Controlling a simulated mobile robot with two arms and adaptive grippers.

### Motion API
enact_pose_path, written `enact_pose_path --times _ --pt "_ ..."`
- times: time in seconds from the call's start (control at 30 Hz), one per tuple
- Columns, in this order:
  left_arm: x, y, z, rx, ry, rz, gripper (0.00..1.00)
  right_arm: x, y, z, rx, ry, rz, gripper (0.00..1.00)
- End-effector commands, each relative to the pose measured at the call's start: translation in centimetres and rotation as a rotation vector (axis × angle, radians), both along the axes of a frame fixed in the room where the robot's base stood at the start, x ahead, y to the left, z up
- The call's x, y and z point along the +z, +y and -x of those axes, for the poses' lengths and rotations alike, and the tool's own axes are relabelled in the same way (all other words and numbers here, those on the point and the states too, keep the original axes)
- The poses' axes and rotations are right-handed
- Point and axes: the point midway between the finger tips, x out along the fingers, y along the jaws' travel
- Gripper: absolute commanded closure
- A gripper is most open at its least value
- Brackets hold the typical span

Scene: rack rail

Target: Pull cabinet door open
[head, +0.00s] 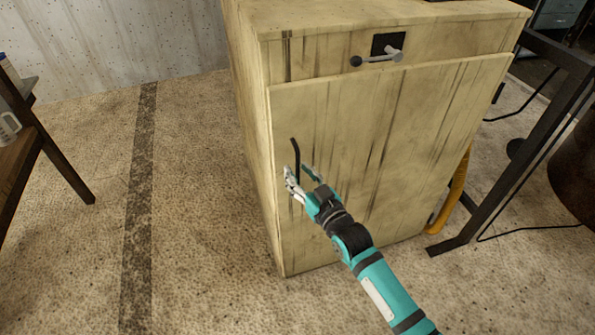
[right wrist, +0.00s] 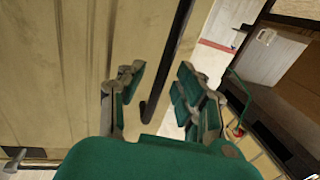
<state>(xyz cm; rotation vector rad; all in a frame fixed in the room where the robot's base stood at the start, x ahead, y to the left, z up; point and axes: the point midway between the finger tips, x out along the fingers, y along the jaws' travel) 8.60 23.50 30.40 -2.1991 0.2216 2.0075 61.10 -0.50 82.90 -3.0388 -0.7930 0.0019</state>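The pale, streaked wooden cabinet (head: 244,90) stands in the middle of the head view. Its large front door (head: 400,150) looks flat against the front. A thin dark upright handle (head: 296,152) sits near the door's left edge. My right gripper (head: 298,172) is at the handle's lower part, with its fingers apart. In the right wrist view the handle (right wrist: 170,62) runs between the two open fingers (right wrist: 160,78), with a visible gap on each side, and its hooked lower end shows. I cannot tell the depth between fingers and handle. My left gripper is out of view.
Above the door is a drawer front with a metal bar handle (head: 378,58) sticking out. A dark metal frame (head: 515,165) and a yellow hose (head: 455,195) stand close on the right. A brown table (head: 25,150) is at far left. Floor (head: 200,190) left of the cabinet is clear.

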Motion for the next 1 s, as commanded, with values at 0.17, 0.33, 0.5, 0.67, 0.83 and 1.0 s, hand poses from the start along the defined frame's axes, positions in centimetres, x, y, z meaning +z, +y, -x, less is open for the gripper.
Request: enact_pose_path --times 0.17,0.33,0.5,0.67,0.83,1.0 --pt "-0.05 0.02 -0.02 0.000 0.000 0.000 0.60 0.04 0.57 -0.89 0.001 0.000 -0.001 0.66" --pt "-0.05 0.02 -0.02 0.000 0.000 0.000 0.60 0.01 0.59 -0.94 0.001 0.000 -0.001 0.66" --pt "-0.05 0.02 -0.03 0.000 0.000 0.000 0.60 0.01 0.57 -0.93 0.000 0.000 0.000 0.76" --pt "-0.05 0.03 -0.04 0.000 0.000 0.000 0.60 0.01 0.55 -0.93 0.000 0.000 0.000 0.97" --pt "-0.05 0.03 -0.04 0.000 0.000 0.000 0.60 0.00 0.54 -0.92 0.000 0.000 0.000 1.00" --pt "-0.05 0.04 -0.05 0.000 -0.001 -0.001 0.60 0.00 0.54 -0.92 0.000 0.000 0.000 1.00"
